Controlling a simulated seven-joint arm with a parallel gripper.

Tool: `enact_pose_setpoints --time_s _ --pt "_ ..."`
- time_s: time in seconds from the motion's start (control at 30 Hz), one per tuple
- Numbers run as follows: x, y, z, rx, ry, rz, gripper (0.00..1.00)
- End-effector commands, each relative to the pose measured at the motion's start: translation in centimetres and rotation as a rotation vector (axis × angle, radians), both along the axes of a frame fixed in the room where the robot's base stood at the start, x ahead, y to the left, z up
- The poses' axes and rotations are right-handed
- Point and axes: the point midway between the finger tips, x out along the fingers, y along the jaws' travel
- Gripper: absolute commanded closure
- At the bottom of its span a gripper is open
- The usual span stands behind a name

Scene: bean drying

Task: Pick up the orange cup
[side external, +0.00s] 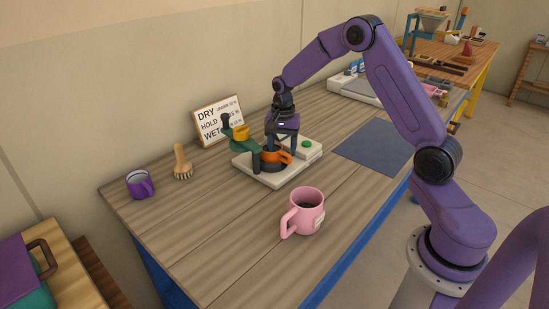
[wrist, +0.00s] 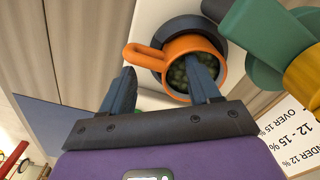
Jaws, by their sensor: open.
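The orange cup (side external: 271,158) sits on a dark round seat of a pale machine base, under a green arm. In the wrist view the orange cup (wrist: 177,46) is seen from above, with small greenish beans inside and its handle to the left. My gripper (side external: 279,147) is open and pointing down right over the cup. In the wrist view, my gripper (wrist: 163,62) has one finger over the cup's opening and the other outside the wall on the handle side. Whether the fingers touch the cup cannot be told.
The green arm (side external: 243,146) with a yellow part (side external: 241,132) stands close to the cup. A moisture sign (side external: 218,120) is behind. A pink mug (side external: 306,210) stands in front; a brush (side external: 182,162) and purple cup (side external: 140,185) are left. A blue mat (side external: 375,147) lies right.

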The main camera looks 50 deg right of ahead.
Motion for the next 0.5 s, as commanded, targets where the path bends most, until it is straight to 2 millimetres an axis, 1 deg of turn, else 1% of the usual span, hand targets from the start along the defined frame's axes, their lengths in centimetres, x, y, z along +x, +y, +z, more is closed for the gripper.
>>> enact_pose_setpoints --time_s 0.03,0.17,0.43,0.47,0.5 --pt "-0.1 0.0 -0.8 0.001 0.003 0.000 0.39" --pt "0.0 0.0 -1.9 0.000 0.001 0.000 0.39" --pt "0.0 0.0 -2.1 0.000 -0.001 0.000 0.39" --pt "0.0 0.0 -2.1 0.000 -0.001 0.000 0.45" --pt "0.0 0.0 -2.1 0.000 -0.001 0.000 0.58"
